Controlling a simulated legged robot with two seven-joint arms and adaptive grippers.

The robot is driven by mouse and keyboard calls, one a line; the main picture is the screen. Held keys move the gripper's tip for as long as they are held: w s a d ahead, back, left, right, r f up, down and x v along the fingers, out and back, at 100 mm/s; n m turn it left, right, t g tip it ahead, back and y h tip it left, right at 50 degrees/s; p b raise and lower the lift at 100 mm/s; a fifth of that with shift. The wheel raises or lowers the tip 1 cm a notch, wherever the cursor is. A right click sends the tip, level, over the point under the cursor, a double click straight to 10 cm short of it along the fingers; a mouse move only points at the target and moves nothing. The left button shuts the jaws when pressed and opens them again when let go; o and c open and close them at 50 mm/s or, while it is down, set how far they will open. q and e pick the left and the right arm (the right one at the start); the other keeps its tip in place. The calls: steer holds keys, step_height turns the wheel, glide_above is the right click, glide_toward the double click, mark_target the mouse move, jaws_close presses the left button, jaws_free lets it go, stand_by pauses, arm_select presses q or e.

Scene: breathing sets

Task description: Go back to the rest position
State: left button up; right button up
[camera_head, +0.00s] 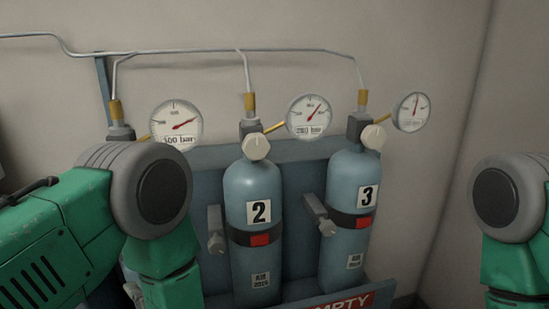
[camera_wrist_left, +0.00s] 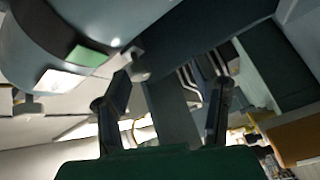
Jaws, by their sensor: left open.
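My left arm comes in from the left in the head view and hides most of the first cylinder; its gripper is outside that view. In the left wrist view my left gripper (camera_wrist_left: 168,88) has its two fingers apart with nothing held between them. A blue-grey rounded body (camera_wrist_left: 75,28) with a green label and a white label fills the upper left there, apart from the fingers. My right arm stands at the right edge of the head view, and its gripper is not seen. Cylinder 2 (camera_head: 253,190) and cylinder 3 (camera_head: 350,175) stand upright in the head view.
The cylinders stand in a blue rack (camera_head: 300,165) with a red EMPTY sign (camera_head: 345,302). Round gauges (camera_head: 176,124), (camera_head: 309,116), (camera_head: 412,112) sit above. Clamp handles (camera_head: 215,228) and (camera_head: 318,213) stick out forward. A pipe (camera_head: 200,51) runs along the wall. Bare wall lies right of cylinder 3.

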arm_select(q)
steer(key=s+f+m+g+h+b, duration=0.1)
steer(key=s+f+m+h, duration=0.1)
steer(key=f+m+h, duration=0.1)
steer(key=s+f+m+g+h, duration=0.1)
steer(key=s+f+m+h, duration=0.1)
steer(key=f+m, duration=0.4)
steer(key=s+f+m+g+h+b, duration=0.1)
steer(key=s+f+m+h, duration=0.1)
steer(key=f+m+h, duration=0.3)
steer(key=shift+d+f+b, duration=0.2)
steer(key=shift+f+b, duration=0.1)
steer(key=shift+f, duration=1.3)
steer(key=s+d+f+m+g+h+b, duration=0.1)
steer(key=s+f+m+g+h, duration=0.1)
steer(key=s+m, duration=0.3)
steer(key=s+d+f+m+g+h, duration=0.2)
steer(key=s+m+g, duration=0.3)
steer(key=s, duration=0.7)
steer(key=shift+s+f+m+h+b, duration=0.25)
steer(key=shift+f+m+h+b, duration=0.1)
steer(key=shift+f+h, duration=0.25)
steer(key=shift+w+d+f, duration=0.1)
steer(key=shift+w, duration=0.05)
